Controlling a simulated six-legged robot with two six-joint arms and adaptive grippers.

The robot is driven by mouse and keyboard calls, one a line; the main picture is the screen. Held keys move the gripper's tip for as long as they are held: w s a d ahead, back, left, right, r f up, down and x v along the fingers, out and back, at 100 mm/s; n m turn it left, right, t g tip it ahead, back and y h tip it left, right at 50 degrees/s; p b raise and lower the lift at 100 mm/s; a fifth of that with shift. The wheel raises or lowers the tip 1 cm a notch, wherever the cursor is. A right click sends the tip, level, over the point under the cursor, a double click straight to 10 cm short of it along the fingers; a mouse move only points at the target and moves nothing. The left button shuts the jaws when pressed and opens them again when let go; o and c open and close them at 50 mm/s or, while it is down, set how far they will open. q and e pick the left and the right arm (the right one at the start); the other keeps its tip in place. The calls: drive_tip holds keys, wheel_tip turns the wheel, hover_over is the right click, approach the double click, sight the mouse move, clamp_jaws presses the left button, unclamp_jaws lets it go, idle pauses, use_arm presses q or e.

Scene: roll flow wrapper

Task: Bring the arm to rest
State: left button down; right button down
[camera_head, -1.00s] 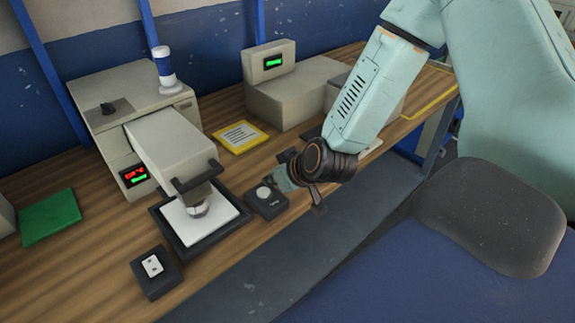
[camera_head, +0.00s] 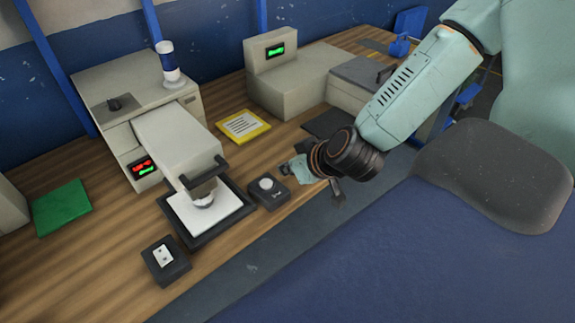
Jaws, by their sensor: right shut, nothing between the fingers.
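My right arm comes in from the upper right, teal with a dark wrist joint. My right gripper (camera_head: 292,168) is partly hidden behind that wrist, low over the front part of the wooden bench (camera_head: 110,250). It is shut with nothing visible in it. It is just right of a small black box with a round white button (camera_head: 268,190), apart from it as far as I can tell. My left gripper is not in view.
A beige press machine (camera_head: 165,135) stands over a black-rimmed white plate (camera_head: 235,212). A black switch box (camera_head: 166,260) is at the front. A yellow-framed card (camera_head: 243,125), a green pad (camera_head: 62,207) and a beige unit with a green display (camera_head: 290,85) are further back.

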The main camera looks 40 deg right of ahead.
drive_tip(key=shift+s+a+r, duration=0.1)
drive_tip(key=shift+s, duration=0.1)
drive_tip(key=shift+w, duration=0.2)
drive_tip(key=s+a+f+g+b, duration=0.2)
drive_tip(key=s+f+b, duration=0.4)
drive_tip(key=f, duration=0.5)
drive_tip(key=s+a+f+m+g+b, duration=0.1)
drive_tip(key=s+a+f+g+b, duration=0.2)
drive_tip(key=s+f, duration=0.8)
drive_tip(key=s+a+f+g+b, duration=0.3)
drive_tip(key=s+f+b, duration=0.5)
drive_tip(key=f, duration=0.3)
drive_tip(key=shift+s+a+f+g+h+b, duration=0.15)
drive_tip(key=shift+g+h+b, duration=0.2)
drive_tip(key=shift+g, duration=0.25)
